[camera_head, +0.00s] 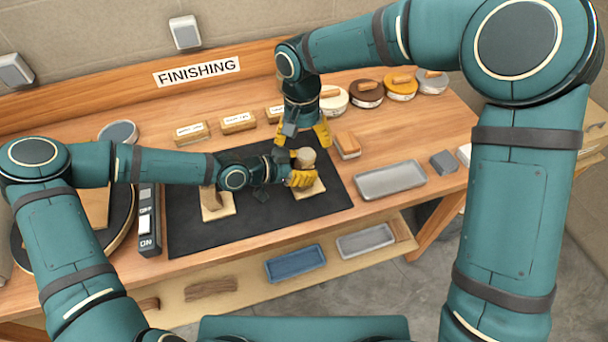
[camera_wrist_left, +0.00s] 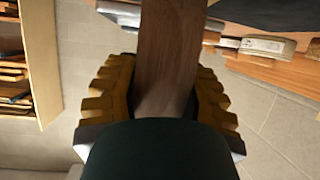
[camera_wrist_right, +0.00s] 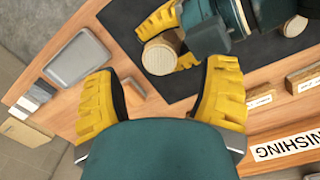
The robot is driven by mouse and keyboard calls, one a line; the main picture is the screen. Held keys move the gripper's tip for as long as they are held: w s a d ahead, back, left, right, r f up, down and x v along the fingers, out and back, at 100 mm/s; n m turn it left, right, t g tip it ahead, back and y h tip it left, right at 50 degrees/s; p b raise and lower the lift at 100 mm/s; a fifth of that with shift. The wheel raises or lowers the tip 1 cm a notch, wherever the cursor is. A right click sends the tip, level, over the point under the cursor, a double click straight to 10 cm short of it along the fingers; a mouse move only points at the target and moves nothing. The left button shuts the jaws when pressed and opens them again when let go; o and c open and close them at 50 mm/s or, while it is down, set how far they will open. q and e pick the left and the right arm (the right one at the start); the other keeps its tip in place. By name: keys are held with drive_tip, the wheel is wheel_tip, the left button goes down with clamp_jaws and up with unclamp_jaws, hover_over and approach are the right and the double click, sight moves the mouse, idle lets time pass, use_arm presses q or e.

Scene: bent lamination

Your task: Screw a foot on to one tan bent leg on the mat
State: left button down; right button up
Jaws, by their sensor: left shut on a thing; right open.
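Two bent-leg pieces stand on tan pads on the black mat (camera_head: 262,215). The left piece (camera_head: 213,194) is brown and stands free. At the right piece, my left gripper (camera_head: 303,179) is shut on a leg, which shows as a brown wooden bar (camera_wrist_left: 168,55) in the left wrist view. A round tan foot-like piece (camera_head: 305,157) sits at its top; its round face (camera_wrist_right: 160,56) shows in the right wrist view. I cannot tell whether it is screwed in. My right gripper (camera_head: 302,137) is open above and behind it, with nothing between its fingers (camera_wrist_right: 162,78).
A grey tray (camera_head: 391,180) and a wood-topped block (camera_head: 348,145) lie right of the mat. Labelled wooden blocks (camera_head: 238,122) and several round tins (camera_head: 366,94) line the back. A switch box (camera_head: 147,222) stands left. A blue tray (camera_head: 295,263) is on the lower shelf.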

sight(306, 154)
drive_tip(key=n, duration=0.6)
drive_tip(key=shift+w, duration=0.1)
drive_tip(key=n, duration=0.4)
drive_tip(key=shift+w+d+r, duration=0.1)
drive_tip(key=shift+r, duration=0.1)
drive_tip(key=n, duration=0.3)
drive_tip(key=shift+w+d+r+n, duration=0.1)
drive_tip(key=shift+r+n, duration=0.2)
drive_tip(key=shift+n, duration=0.1)
drive_tip(key=n, duration=0.4)
drive_tip(key=shift+w+d+r+t, duration=0.1)
drive_tip(key=shift+w+r+t, duration=0.15)
drive_tip(key=shift+r+t, duration=0.15)
drive_tip(key=shift+f, duration=4.05)
drive_tip(key=shift+c, duration=0.2)
